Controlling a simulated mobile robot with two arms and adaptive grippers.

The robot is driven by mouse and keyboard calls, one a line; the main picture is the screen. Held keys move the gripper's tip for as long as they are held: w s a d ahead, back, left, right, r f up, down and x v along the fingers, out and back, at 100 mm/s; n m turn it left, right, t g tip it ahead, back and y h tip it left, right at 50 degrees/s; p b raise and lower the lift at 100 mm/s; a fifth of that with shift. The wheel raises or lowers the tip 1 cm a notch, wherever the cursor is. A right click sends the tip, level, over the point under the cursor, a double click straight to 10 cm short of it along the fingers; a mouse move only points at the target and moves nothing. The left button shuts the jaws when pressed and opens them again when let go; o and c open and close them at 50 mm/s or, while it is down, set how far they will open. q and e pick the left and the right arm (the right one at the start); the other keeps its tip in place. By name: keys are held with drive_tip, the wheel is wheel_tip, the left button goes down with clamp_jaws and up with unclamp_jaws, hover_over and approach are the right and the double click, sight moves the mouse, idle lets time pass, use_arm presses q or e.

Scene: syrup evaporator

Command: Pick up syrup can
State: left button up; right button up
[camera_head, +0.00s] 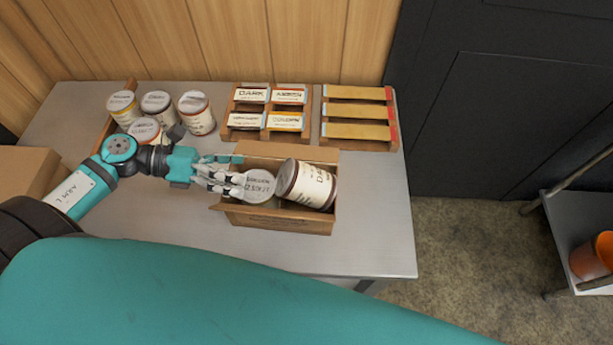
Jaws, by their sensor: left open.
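An open cardboard box (285,221) stands on the grey table. Two syrup cans show in it: an upright can (261,184) with its white lid up, and a tilted can (313,185) with a white label and dark rim. Several more syrup cans, among them one (197,113) with a white label, stand at the back left of the table. My left gripper (236,184) is open at the box's left side, its fingertips beside the upright can's lid. I cannot tell whether they touch it. My right gripper is not in view.
A wooden rack (268,108) with several label cards stands behind the box, next to another rack (357,116) with yellowish strips. Another cardboard box (25,172) is at the left. The table's front right (375,235) is clear. An orange bucket (592,256) sits on a shelf at right.

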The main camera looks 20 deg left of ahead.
sight(282, 178)
use_arm(q)
drive_tip(key=p+x, duration=0.1)
drive_tip(key=x, duration=0.4)
drive_tip(key=shift+w+d+r+p, duration=0.1)
drive_tip(key=shift+w+d+p, duration=0.15)
drive_tip(key=shift+p, duration=0.05)
drive_tip(key=shift+p+x, duration=0.3)
drive_tip(key=shift+x, duration=0.65)
drive_tip(key=shift+d+p, duration=0.35)
drive_tip(key=shift+d, duration=0.1)
drive_tip(key=p+x, duration=0.1)
drive_tip(key=x, duration=0.2)
drive_tip(key=shift+s+d+f+p, duration=0.1)
drive_tip(key=shift+d+f+p, duration=0.15)
drive_tip(key=shift+f+p, duration=0.15)
drive_tip(key=shift+d+f, duration=0.25)
drive_tip(key=shift+d, duration=0.05)
drive_tip(key=c, duration=1.5)
drive_tip(key=shift+c, duration=0.2)
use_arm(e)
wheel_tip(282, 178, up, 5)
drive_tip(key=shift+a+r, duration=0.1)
use_arm(q)
drive_tip(key=shift+r, duration=0.1)
